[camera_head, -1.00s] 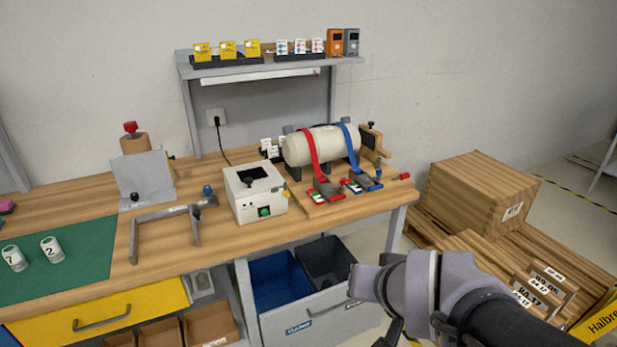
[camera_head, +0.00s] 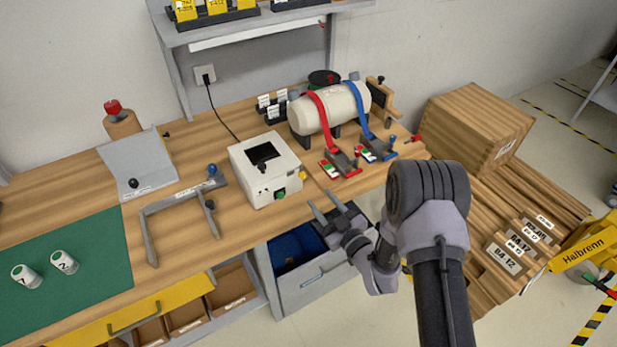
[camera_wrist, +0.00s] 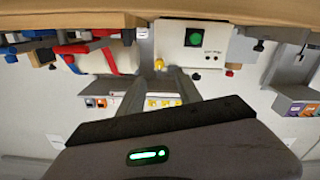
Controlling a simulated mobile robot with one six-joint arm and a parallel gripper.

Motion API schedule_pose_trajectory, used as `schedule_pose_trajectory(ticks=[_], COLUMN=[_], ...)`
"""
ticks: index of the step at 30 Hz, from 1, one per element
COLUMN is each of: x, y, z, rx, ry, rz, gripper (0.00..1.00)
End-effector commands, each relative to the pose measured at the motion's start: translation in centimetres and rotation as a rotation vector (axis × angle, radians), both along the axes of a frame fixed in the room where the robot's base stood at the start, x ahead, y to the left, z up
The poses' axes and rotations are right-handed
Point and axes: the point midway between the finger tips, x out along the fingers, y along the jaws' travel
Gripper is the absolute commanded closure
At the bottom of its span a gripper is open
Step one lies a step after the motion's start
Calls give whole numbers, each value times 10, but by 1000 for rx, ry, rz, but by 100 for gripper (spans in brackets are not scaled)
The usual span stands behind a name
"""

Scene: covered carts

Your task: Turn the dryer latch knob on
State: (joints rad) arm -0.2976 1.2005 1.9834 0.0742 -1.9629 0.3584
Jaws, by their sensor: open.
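The white box-shaped dryer (camera_head: 266,172) stands on the wooden bench, with a dark square opening on top and a green button (camera_head: 280,194) on its front. A small yellow knob (camera_head: 303,175) is on its right side; this looks like the latch knob. In the wrist view, turned upside down, the white box (camera_wrist: 193,62) and the yellow knob (camera_wrist: 159,64) show just beyond the fingertips. My gripper (camera_head: 321,201) is open and empty, in front of the bench edge, below and right of the box, apart from the knob. It also shows in the wrist view (camera_wrist: 158,77).
Right of the box, a cream tank (camera_head: 335,108) is strapped down with red and blue straps. A grey metal frame (camera_head: 183,205) lies to the left. Open drawers with bins sit below the bench front. Wooden crates (camera_head: 475,125) stand at the right.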

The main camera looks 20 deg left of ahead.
Motion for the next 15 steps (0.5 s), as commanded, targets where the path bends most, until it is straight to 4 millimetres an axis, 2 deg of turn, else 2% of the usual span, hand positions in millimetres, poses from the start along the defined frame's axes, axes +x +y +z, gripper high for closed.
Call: schedule_pose_trajectory(ticks=[3, 6, 9, 15], x=[23, 39, 51, 61], y=[28, 47, 60, 71], z=[0, 0, 0, 0], rx=[2, 1, 1, -1], ry=[-3, -2, -2, 1], rz=[3, 2, 1, 0], gripper=[59, 59, 59, 59])
